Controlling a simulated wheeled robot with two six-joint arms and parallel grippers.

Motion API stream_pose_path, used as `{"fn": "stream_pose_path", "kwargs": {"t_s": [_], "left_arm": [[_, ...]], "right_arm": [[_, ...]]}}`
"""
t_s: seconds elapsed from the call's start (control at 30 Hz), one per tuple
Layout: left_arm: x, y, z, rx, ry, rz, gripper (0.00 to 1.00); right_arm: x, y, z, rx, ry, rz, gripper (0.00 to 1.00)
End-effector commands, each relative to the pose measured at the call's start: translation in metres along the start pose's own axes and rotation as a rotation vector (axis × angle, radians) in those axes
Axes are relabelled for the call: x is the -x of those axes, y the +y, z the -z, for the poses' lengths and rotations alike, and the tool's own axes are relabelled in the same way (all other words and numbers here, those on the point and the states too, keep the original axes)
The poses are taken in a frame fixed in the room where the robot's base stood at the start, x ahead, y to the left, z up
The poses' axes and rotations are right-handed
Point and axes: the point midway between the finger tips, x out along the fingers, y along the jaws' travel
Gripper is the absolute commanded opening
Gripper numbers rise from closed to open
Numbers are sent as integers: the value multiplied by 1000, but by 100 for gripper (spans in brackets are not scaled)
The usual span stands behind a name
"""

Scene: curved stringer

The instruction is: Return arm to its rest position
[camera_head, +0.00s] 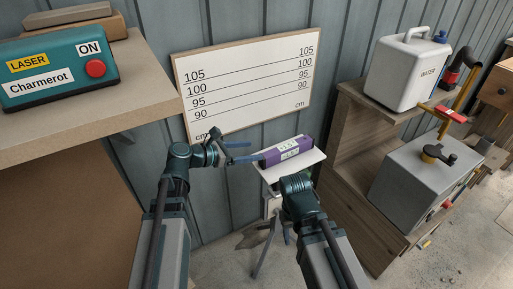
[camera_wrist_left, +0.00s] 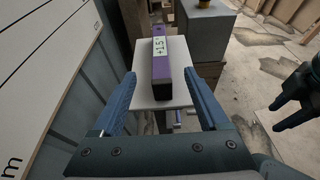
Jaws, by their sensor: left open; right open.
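My left gripper (camera_head: 250,151) is open and empty, just left of a purple box (camera_head: 288,151) with a white label. In the left wrist view its two blue fingers (camera_wrist_left: 160,78) are spread wide, and the purple box (camera_wrist_left: 162,62) lies beyond and between their tips, not gripped. The box rests on a small white platform (camera_head: 268,175) on a tripod. My right arm comes up in front of the platform, with its gripper pointing down and mostly hidden in the head view. The right gripper (camera_wrist_left: 283,113) shows at the right of the left wrist view with its fingers apart and empty.
A white height board (camera_head: 247,80) is on the wall behind. A bench with a teal laser box (camera_head: 58,68) stands at the left. Wooden shelves with a water canister (camera_head: 408,68) and a grey box (camera_head: 425,180) stand at the right.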

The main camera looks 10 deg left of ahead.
Motion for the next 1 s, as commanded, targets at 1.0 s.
{"fn": "stream_pose_path", "kwargs": {"t_s": [1.0], "left_arm": [[38,-72,160,-1575,658,831,77]], "right_arm": [[0,0,0,0,0,0,50]]}}
